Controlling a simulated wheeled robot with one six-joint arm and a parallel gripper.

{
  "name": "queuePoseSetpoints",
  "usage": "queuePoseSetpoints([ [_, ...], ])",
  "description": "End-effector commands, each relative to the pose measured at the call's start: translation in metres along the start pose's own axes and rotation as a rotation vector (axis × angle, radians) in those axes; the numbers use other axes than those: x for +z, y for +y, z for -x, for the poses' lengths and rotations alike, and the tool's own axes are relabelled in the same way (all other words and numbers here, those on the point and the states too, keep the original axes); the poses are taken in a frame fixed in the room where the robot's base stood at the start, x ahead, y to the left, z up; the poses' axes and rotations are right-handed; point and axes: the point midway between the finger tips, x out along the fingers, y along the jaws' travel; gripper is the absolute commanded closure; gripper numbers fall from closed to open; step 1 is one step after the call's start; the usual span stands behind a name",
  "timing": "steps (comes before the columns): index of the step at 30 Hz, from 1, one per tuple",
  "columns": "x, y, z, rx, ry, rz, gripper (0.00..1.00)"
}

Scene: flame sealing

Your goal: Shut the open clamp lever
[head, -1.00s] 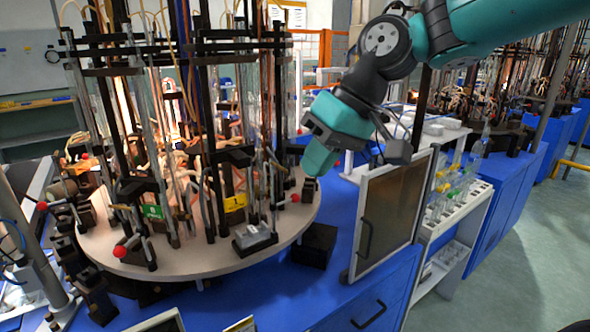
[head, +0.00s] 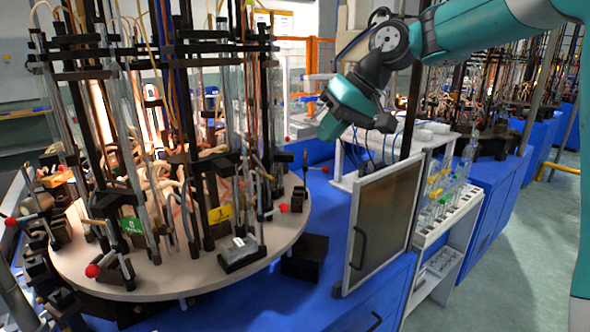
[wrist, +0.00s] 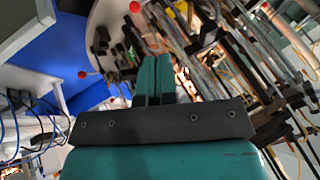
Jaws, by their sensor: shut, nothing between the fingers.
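Clamp levers with red ball knobs stand around the rim of the round turntable (head: 160,282). One red knob (head: 326,169) juts out past the turntable's right edge over the blue bench; it probably also shows in the wrist view (wrist: 82,75). Another red knob (head: 283,207) is on the right rim, and one more (head: 93,270) is at the front left. I cannot tell for certain which lever is the open one. My teal gripper (head: 328,132) is above and beyond the right rim, apart from the knobs. In the wrist view its fingers (wrist: 155,65) are shut and empty.
Glass tubes and black rods (head: 200,130) crowd the turntable. A framed panel with a handle (head: 385,220) stands upright on the blue bench (head: 330,255) at right. A white rack with bottles (head: 445,205) is beyond it.

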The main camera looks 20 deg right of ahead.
Motion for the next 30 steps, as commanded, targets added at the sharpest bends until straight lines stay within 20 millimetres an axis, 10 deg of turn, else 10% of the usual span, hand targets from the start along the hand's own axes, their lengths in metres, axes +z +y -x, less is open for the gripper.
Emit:
queuePoseSetpoints([
  [12,0.001,0.001,-0.086,0.000,-0.005,-0.002,1.00],
  [30,0.004,-0.030,-0.106,0.003,0.001,-0.004,1.00],
])
